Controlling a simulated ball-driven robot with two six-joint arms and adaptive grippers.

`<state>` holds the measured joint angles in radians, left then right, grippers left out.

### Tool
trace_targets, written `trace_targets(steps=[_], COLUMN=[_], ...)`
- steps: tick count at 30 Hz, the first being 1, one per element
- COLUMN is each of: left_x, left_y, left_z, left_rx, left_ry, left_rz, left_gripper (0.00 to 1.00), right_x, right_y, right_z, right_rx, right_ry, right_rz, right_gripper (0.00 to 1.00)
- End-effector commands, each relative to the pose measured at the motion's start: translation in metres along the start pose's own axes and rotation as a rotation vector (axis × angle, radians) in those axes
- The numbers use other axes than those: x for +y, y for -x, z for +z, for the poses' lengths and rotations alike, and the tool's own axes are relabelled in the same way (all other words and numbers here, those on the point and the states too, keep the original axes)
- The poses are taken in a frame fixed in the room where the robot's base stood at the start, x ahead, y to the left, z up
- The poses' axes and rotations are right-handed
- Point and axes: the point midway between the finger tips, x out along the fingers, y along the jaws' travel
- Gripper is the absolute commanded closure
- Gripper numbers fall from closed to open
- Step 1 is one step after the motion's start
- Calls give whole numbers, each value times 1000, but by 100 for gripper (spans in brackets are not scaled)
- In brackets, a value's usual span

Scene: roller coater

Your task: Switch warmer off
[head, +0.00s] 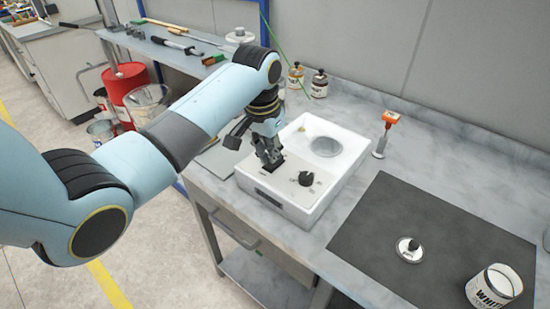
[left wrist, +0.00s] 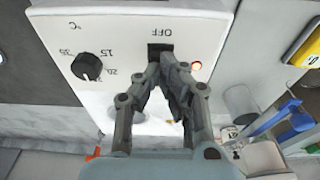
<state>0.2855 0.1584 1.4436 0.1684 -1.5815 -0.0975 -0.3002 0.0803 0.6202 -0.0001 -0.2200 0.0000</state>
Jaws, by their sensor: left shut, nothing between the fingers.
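The warmer (head: 325,199) is a white box on the grey bench with a round well (head: 325,146) and a black knob (head: 306,178) on its sloped front. Whether the lamp is lit I cannot tell. My left gripper (head: 270,162) is shut and empty, its fingertips at the switch. The fingertips (left wrist: 168,60) cover part of the switch, so contact and its position are unclear. My right gripper is out of view.
A black mat (head: 375,215) to the right holds a lidded disc (head: 409,250) and a white can (head: 493,288). An orange-topped tool (head: 384,133) stands right of the warmer. Two small jars (head: 319,84) stand behind it. A red drum (head: 129,92) is on the floor at left.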

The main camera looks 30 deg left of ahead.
Motion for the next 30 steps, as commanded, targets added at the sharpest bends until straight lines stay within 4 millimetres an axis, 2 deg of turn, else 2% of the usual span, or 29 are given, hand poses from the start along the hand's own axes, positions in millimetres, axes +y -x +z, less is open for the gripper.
trace_targets(steps=[8, 16, 30], left_x=[0, 0, 0], left_y=[2, 27, 62], left_z=[0, -4, -10], left_rx=[0, 1, 1], left_ry=[0, 0, 0], left_rz=[0, 0, 0], left_gripper=[100, 100, 100], right_x=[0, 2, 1], right_y=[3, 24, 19], right_z=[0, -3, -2], right_rx=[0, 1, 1], right_ry=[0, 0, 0], right_rz=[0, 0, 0], right_gripper=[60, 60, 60])
